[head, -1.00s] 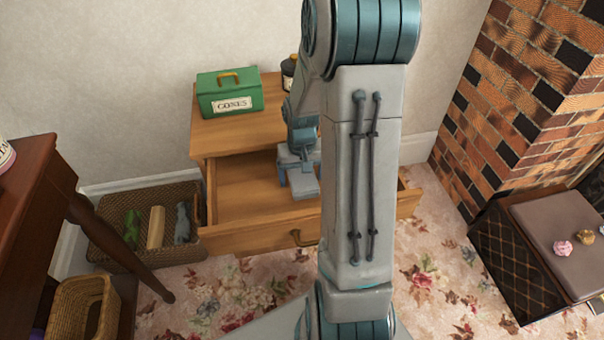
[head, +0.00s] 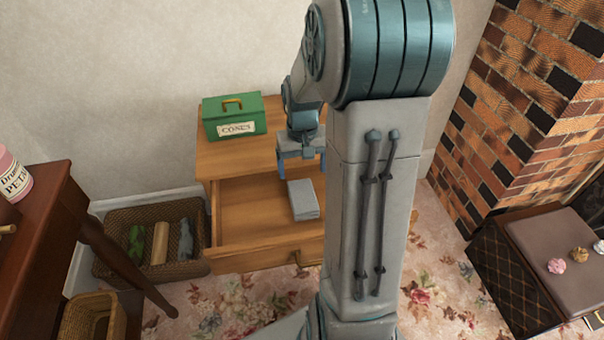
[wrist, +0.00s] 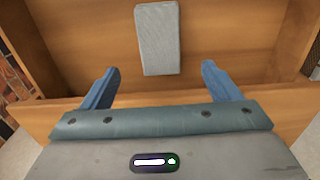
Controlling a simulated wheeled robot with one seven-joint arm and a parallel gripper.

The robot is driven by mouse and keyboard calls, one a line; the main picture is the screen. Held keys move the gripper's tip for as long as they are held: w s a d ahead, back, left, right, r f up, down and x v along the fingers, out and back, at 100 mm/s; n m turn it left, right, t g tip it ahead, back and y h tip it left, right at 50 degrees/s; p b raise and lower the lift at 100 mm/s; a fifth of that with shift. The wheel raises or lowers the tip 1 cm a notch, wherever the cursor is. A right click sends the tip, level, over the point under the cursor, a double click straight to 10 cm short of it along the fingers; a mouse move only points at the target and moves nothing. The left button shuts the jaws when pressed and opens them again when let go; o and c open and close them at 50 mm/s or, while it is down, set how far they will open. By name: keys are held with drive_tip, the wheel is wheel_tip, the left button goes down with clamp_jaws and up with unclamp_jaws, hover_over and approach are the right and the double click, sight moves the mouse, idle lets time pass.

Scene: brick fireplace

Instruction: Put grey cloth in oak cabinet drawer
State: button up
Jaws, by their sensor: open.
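The grey cloth (head: 303,199), a folded block, lies inside the open drawer (head: 240,255) of the oak cabinet (head: 230,158). It also shows in the wrist view (wrist: 158,40), on the wooden drawer floor and apart from my fingers. My gripper (wrist: 160,85) is open, with two blue fingers spread and nothing between them. In the head view my gripper (head: 299,168) is above the back part of the drawer, behind the cloth. My arm hides the right part of the cabinet and drawer.
A green box (head: 233,116) stands on the cabinet top. A wicker basket (head: 155,270) with several items is on the floor at left, beside a dark table (head: 45,235). A brick fireplace (head: 530,110) and a padded box (head: 545,260) are at right.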

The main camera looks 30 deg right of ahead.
drive_tip(key=s+a+r+n, duration=0.1)
drive_tip(key=s+a+r, duration=0.2)
drive_tip(key=s+a, duration=0.3)
drive_tip(key=s+a+r+n+t, duration=0.1)
drive_tip(key=s+a+r+n, duration=0.1)
drive_tip(key=s+a+r, duration=0.2)
drive_tip(key=s+a, duration=0.2)
drive_tip(key=s, duration=0.1)
drive_tip(key=shift+s+a, duration=0.25)
drive_tip(key=shift+s, duration=0.05)
drive_tip(key=shift+r, duration=0.1)
